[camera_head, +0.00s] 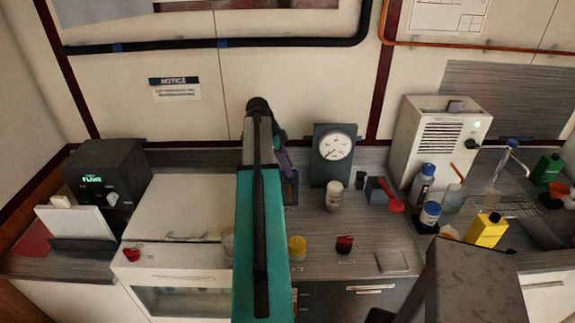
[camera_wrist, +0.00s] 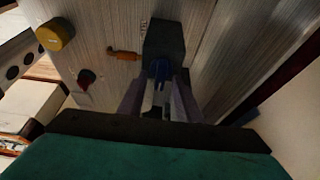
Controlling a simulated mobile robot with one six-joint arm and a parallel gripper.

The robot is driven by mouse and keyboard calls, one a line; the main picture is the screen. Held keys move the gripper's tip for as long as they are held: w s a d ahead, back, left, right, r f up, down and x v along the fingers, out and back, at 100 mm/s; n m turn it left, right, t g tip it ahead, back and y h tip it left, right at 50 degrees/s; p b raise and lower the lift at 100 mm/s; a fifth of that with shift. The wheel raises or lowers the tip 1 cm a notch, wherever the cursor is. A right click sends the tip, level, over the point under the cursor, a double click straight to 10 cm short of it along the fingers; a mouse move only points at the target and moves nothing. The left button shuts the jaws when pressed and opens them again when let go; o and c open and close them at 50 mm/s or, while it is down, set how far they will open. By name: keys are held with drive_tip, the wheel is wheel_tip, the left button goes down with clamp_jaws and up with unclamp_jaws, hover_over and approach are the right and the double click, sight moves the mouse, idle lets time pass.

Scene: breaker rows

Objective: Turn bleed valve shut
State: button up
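A dark block (camera_wrist: 165,38) with a small blue part (camera_wrist: 160,70) on it lies straight ahead of my gripper (camera_wrist: 161,88) in the wrist view. This may be the bleed valve; no readable label confirms it. The purple fingers stand apart on either side of the blue part, and I see no clear contact. In the head view my gripper (camera_head: 284,158) is mostly hidden behind my teal arm. The dark block (camera_head: 291,190) shows partly at the arm's right edge, below the fingers.
A dial gauge (camera_head: 335,147) stands right of my arm. An orange lever (camera_wrist: 123,54) shows in the wrist view.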

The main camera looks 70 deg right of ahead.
clamp_jaws()
drive_tip(key=shift+a, duration=0.3)
drive_tip(key=shift+d+f, duration=0.1)
drive_tip(key=shift+d, duration=0.1)
